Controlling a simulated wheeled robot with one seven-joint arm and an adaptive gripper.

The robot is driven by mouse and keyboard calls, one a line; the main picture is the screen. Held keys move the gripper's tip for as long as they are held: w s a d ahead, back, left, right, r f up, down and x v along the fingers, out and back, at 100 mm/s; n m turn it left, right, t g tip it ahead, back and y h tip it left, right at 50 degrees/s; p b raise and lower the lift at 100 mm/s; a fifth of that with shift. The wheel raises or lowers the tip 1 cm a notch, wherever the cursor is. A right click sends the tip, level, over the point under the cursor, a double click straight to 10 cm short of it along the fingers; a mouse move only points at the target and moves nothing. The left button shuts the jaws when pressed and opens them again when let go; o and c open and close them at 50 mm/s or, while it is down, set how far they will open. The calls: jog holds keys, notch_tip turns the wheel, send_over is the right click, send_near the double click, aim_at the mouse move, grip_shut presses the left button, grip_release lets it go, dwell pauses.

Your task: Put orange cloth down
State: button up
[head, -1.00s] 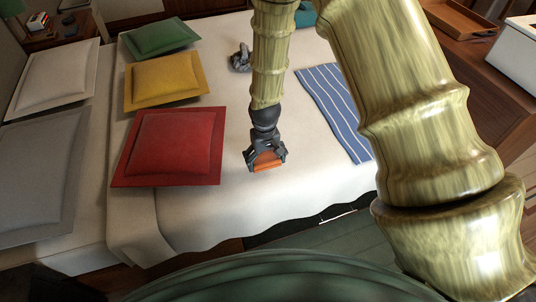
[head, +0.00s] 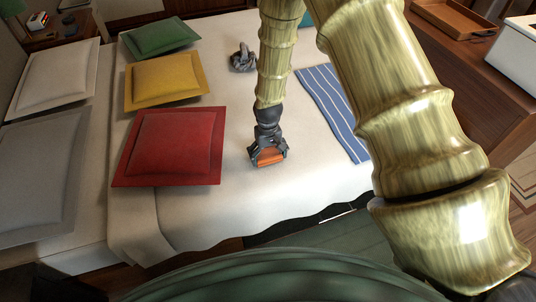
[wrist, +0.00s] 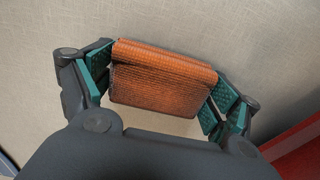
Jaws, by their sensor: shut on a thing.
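The orange cloth (head: 268,157) is a small folded bundle held between the fingers of my gripper (head: 268,152). In the wrist view the cloth (wrist: 162,78) shows a ribbed weave and spans the gap between the green-padded fingers of my gripper (wrist: 160,88), which touch it at both ends. My gripper is over the white bed (head: 235,205), to the right of the red pillow. I cannot tell whether the cloth touches the bed cover.
A red pillow (head: 170,145) lies left of my gripper, with yellow (head: 165,80) and green (head: 158,38) pillows behind it. A blue striped cloth (head: 335,110) lies to the right. A crumpled grey cloth (head: 243,58) lies farther back. Bare bed surrounds my gripper.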

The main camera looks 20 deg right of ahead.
aim_at(268, 153)
jog(key=shift+f, duration=0.1)
jog(key=o, duration=0.9)
notch_tip(268, 153, up, 12)
jog(key=shift+r, duration=0.15)
dwell(0.7)
